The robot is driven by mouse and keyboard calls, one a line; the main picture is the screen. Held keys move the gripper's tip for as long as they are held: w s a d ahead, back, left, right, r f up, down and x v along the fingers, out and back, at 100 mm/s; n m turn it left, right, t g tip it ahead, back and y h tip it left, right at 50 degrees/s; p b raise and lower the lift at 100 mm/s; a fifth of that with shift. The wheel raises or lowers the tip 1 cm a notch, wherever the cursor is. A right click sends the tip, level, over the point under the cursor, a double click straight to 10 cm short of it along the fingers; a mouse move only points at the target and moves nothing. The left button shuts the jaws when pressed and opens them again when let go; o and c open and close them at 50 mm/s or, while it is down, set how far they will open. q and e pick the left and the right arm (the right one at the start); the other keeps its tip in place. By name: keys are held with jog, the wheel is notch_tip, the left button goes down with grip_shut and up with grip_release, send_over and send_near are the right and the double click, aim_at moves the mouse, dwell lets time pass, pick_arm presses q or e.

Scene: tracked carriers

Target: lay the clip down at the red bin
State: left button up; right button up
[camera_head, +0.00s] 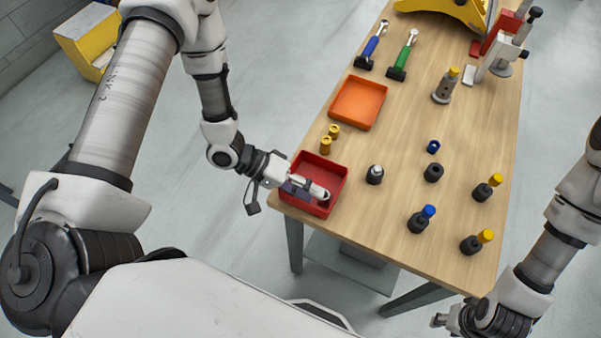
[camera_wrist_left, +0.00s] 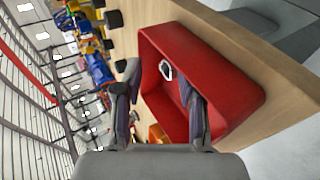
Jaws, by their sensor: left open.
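The red bin (camera_head: 320,168) stands at the near left corner of the table; its wall fills much of the left wrist view (camera_wrist_left: 235,82). My left gripper (camera_head: 314,191) is low over the bin, and its fingers (camera_wrist_left: 163,88) are apart. A small pale ring-like piece (camera_wrist_left: 166,71) shows between the fingertips against the red of the bin. It may be the clip; I cannot tell for sure, nor whether it touches a finger. My right gripper (camera_head: 440,320) is at the lower right, off the table's near edge, too small to read.
An orange tray (camera_head: 359,103) lies behind the bin, with two brass pieces (camera_head: 329,141) between them. Several dark holders stand to the right, including one with a blue top (camera_head: 428,212). Blue (camera_head: 372,46) and green (camera_head: 404,55) handled tools lie further back.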

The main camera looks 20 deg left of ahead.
pick_arm(q)
jog(key=v, duration=1.1)
jog(key=shift+a+r, duration=0.2)
jog(key=shift+a, duration=0.15)
jog(key=shift+s+f, duration=0.1)
jog(key=s+d+f+n+g+y+b, duration=0.2)
jog(key=s+d+f, duration=0.25)
jog(key=f, duration=0.35)
jog(key=s+d+f+n+g+y+b, duration=0.1)
jog(key=s+d+f+g+y+b, duration=0.15)
jog(key=s+f, duration=0.4)
jog(key=a+f+m+t+y, duration=0.2)
jog(key=a+f+y, duration=0.3)
jog(key=a, duration=0.3)
jog(key=shift+s+a+m+y, duration=0.2)
jog(key=shift+s+m+y, duration=0.05)
jog(key=shift+m+y, duration=0.65)
jog(key=shift+d+f+t, duration=0.1)
jog(key=shift+t, duration=0.15)
